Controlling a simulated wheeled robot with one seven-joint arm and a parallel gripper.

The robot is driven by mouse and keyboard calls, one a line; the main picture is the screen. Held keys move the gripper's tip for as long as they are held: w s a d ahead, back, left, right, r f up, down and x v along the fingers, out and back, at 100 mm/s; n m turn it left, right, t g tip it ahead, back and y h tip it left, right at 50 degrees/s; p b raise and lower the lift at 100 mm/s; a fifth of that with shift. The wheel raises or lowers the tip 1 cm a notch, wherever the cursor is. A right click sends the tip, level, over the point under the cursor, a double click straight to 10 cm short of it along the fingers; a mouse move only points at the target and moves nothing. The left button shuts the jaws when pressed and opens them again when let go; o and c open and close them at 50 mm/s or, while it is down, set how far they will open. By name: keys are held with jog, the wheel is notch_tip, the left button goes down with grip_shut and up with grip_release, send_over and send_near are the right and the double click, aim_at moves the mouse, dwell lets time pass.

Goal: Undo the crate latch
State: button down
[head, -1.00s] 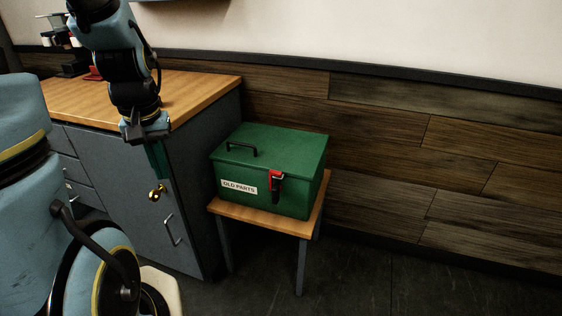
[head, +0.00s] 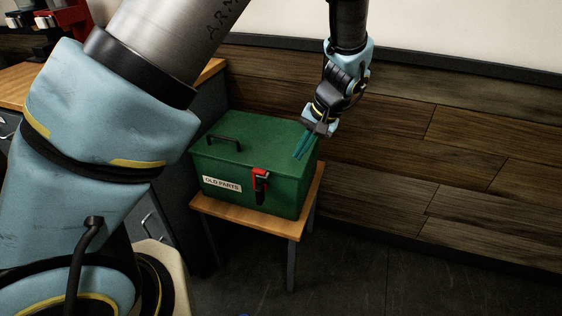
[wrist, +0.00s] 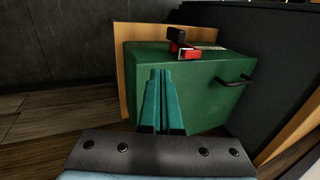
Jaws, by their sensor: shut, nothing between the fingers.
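The green crate (head: 232,165) with an "OLD PARTS" label stands shut on a small wooden stand; it also shows in the wrist view (wrist: 205,95). Its latch (head: 260,184), a red and black piece, sits on the crate's front near the lid seam; in the wrist view the latch (wrist: 182,46) is at the crate's upper edge. My gripper (head: 298,157) is shut and empty, its teal fingers pointing down in front of the lid's right end in the head view. In the wrist view the shut fingers (wrist: 160,72) overlap the crate, apart from the latch. I cannot tell whether they touch the lid.
The wooden stand (head: 245,217) carries the crate. A black handle (head: 224,141) rises from the lid. A grey cabinet with a wooden top (head: 212,72) stands at the left, close to the crate. A plank wall (head: 450,130) is behind; floor at the right is clear.

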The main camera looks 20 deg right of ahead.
jog(key=p, duration=0.2)
send_near(258, 186)
jog(key=s+d+f, duration=0.2)
jog(key=d+f, duration=0.1)
jog(key=d, duration=0.2)
jog(key=shift+w+a+f+p, duration=0.2)
jog(key=shift+w+a+p, duration=0.55)
jog(key=shift+w+a, duration=0.9)
jog(key=shift+w, duration=0.1)
